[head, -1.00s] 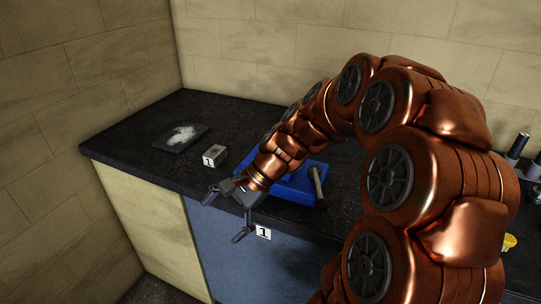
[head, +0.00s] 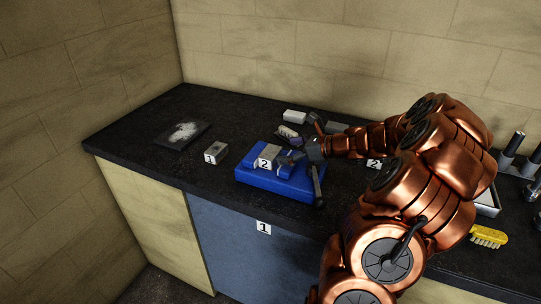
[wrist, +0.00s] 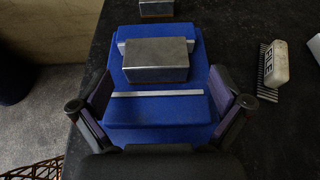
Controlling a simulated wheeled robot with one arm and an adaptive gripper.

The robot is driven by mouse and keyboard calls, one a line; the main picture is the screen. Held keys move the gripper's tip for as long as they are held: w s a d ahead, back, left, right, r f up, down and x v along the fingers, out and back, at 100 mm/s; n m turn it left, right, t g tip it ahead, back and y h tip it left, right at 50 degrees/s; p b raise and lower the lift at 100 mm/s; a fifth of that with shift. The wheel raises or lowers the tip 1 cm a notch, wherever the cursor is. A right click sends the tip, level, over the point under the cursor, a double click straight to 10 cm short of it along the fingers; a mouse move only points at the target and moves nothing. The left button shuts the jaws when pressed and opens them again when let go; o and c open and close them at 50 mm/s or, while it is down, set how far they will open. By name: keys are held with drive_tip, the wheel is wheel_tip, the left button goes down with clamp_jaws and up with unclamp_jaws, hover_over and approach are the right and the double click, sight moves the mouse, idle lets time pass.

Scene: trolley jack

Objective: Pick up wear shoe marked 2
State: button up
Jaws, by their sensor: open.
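The wear shoe marked 2 (head: 265,163) is a grey metal block on the blue fixture (head: 270,184), its label facing the front. In the wrist view the shoe (wrist: 155,60) lies across the blue fixture (wrist: 160,112), beyond a thin pale strip. My gripper (head: 303,142) is at the fixture's right end, above it. In the wrist view my gripper (wrist: 163,102) is open and empty. Its fingers are wide apart on either side of the fixture, short of the shoe and not touching it.
A similar block marked 1 (head: 215,153) stands left of the fixture. A file brush (wrist: 275,65) lies beside the fixture, with a white block (head: 294,116) behind. A dark plate with white powder (head: 183,134) is at left. Another 2 label (head: 374,163) shows beside my arm.

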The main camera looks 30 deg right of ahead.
sight(273, 152)
drive_tip(key=shift+a+p+x, duration=0.25)
drive_tip(key=shift+p+x, duration=0.9)
drive_tip(key=shift+x, duration=1.75)
drive_tip(key=shift+s, duration=0.15)
drive_tip(key=shift+c, duration=0.2)
drive_tip(key=c, duration=1.6)
drive_tip(key=shift+r, duration=0.1)
drive_tip(key=shift+c, duration=0.2)
